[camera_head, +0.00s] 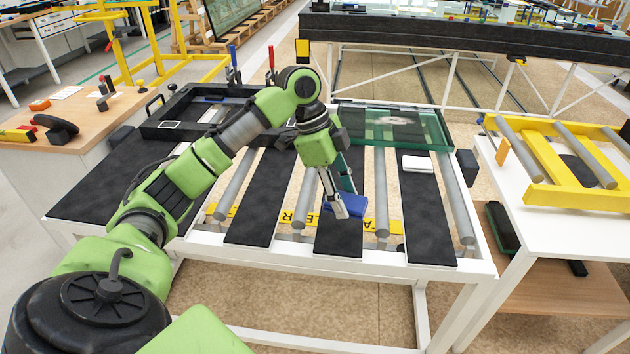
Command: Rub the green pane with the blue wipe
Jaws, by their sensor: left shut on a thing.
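The green pane (425,140) lies at the back right of the roller table, a greenish glass sheet with a pale smudge (400,120) on it. My left gripper (341,209) points down over the middle of the table, in front of the pane and apart from it. It is shut on the blue wipe (352,203), which is partly hidden by the fingers. The wipe is low over a black strip; I cannot tell if it touches the strip. My right gripper is not in view.
The table has black strips (262,205) and grey rollers (381,190). A white block (417,163) lies on the right strip. A dark frame (165,130) stands at the back left. A yellow rack (555,165) is on the white table at right.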

